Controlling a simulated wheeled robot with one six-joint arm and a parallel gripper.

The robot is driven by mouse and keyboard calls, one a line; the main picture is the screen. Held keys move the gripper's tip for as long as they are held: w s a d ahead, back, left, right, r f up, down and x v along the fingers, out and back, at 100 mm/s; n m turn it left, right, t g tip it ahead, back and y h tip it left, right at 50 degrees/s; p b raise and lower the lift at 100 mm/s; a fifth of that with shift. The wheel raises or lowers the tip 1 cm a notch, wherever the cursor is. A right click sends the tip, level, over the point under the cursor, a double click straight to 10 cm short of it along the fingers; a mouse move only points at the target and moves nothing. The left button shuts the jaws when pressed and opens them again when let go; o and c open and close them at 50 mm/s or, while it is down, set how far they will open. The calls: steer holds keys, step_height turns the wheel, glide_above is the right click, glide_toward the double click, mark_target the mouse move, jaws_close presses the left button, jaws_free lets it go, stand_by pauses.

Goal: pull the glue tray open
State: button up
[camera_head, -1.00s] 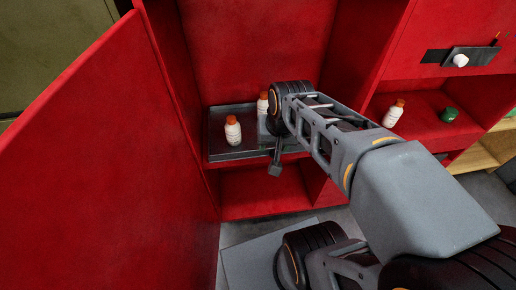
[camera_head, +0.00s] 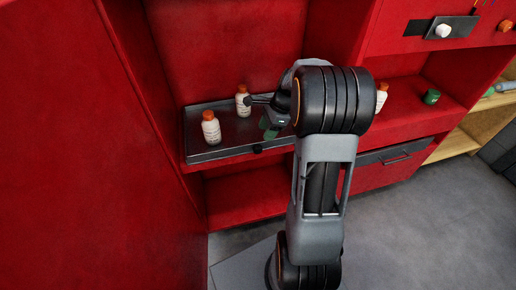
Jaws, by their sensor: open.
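The glue tray (camera_head: 222,152) is a shallow dark metal tray on a red cabinet shelf, left of centre. On it stand two upright white bottles with orange caps, one at the left front (camera_head: 211,129) and one farther back (camera_head: 243,102). A greenish item (camera_head: 268,125) on the tray is partly hidden by my gripper. My gripper (camera_head: 258,123) is open over the tray's right part, with a finger close to the rear bottle; I cannot tell whether they touch. A small black piece shows at the tray's front edge; it may be a handle or my other finger. My arm hides the tray's right end.
A red panel (camera_head: 75,150) stands close on the left. To the right, a shelf holds an orange-capped bottle (camera_head: 382,97) and a green item (camera_head: 431,96). Below it is a closed drawer with a grey front (camera_head: 375,158). The grey floor (camera_head: 430,230) at right is clear.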

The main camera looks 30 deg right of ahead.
mark_target(258, 146)
steer(key=b+x, duration=0.1)
steer(key=x, duration=0.7)
steer(key=shift+f, duration=0.4)
steer(key=shift+c, duration=0.2)
jaws_close()
